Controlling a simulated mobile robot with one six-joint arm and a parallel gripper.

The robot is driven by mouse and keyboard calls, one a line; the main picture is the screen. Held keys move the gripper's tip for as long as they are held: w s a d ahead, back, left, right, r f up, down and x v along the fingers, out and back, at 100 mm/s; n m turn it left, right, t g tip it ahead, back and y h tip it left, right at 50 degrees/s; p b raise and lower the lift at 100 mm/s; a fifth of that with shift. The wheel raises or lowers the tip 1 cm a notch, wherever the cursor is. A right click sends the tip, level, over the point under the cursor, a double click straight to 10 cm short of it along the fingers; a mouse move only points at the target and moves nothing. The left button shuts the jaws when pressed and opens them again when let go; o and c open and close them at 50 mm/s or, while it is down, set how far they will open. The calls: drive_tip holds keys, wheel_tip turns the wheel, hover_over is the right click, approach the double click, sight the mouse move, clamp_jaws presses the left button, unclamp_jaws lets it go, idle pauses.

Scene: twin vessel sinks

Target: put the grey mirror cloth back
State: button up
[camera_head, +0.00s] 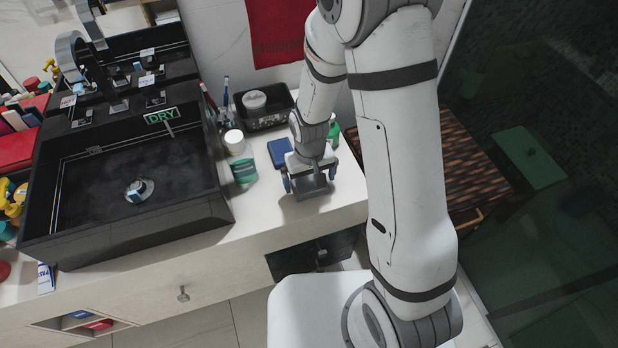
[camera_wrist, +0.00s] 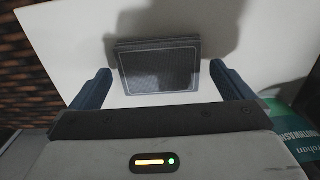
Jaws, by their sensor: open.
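A grey, flat, squarish piece, which looks like the folded mirror cloth (camera_wrist: 158,70), lies on the white counter. In the wrist view it sits between and a little beyond my gripper's two blue fingers, with a gap on each side. My gripper (camera_head: 309,178) is open and points down over the front right part of the counter. In the head view the grey cloth (camera_head: 311,188) shows only partly, low between the fingers. I cannot tell how high the fingers are above the counter.
A black sink (camera_head: 215,205) with a DRY sign stands left. A blue item (camera_head: 280,152), a teal container (camera_head: 243,171) and a black tray (camera_head: 268,118) are close by. A green bottle (camera_head: 334,131) stands behind my gripper. A lower-left cubby (camera_head: 60,325) holds blue and red pieces.

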sight(310, 184)
wheel_tip(310, 184, up, 12)
drive_tip(key=s+d+r+m+t, duration=0.2)
drive_tip(key=s+d+r+m, duration=0.1)
drive_tip(key=s+d+r, duration=0.9)
wheel_tip(310, 184, up, 2)
drive_tip(key=shift+s+r+t, duration=0.1)
drive_tip(key=shift+s+t, duration=0.05)
drive_tip(key=shift+t, duration=0.25)
drive_tip(key=shift+d, duration=0.15)
idle(0.8)
